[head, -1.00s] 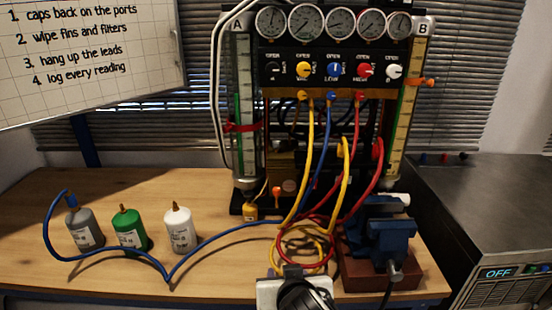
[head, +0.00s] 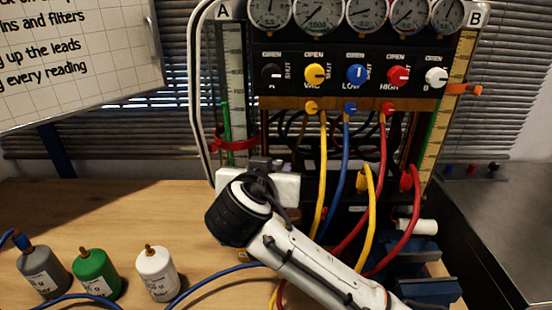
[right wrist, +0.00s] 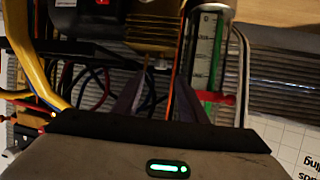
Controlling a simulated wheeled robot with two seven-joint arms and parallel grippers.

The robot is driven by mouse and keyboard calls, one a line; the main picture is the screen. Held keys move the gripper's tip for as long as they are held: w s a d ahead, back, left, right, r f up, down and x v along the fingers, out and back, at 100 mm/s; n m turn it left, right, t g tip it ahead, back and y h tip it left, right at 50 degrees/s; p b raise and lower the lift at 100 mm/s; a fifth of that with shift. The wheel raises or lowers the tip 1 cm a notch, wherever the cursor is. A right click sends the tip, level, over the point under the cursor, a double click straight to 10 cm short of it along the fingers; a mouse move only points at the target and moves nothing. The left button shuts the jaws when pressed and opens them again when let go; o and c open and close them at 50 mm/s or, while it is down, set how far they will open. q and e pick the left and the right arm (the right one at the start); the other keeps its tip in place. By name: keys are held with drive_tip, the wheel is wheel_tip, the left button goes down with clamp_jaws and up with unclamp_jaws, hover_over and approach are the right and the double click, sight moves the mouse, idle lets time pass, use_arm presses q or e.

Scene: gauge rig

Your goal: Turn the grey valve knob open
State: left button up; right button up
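The dark grey knob (head: 272,75) is at the left end of the row of knobs on the black valve panel (head: 340,95), above the letter A. A pale pointer mark shows on it. My right gripper (head: 268,163) is below this knob, in front of the rig and apart from the panel. In the right wrist view its two fingers (right wrist: 157,108) stand apart with nothing held between them. I cannot make out the grey knob in that view. My left gripper is not in view.
Yellow (head: 315,75), blue (head: 357,75), red (head: 398,76) and white (head: 436,77) knobs sit right of the grey one. Hoses hang below the panel. A glass column (head: 233,90) with a red clamp stands left. Bottles (head: 158,272) and a blue vise (head: 405,260) are on the bench.

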sight(277, 163)
drive_tip(key=x, duration=0.6)
drive_tip(key=shift+w+f+p, duration=0.1)
drive_tip(key=shift+w+p, duration=0.15)
drive_tip(key=shift+p, duration=0.1)
clamp_jaws()
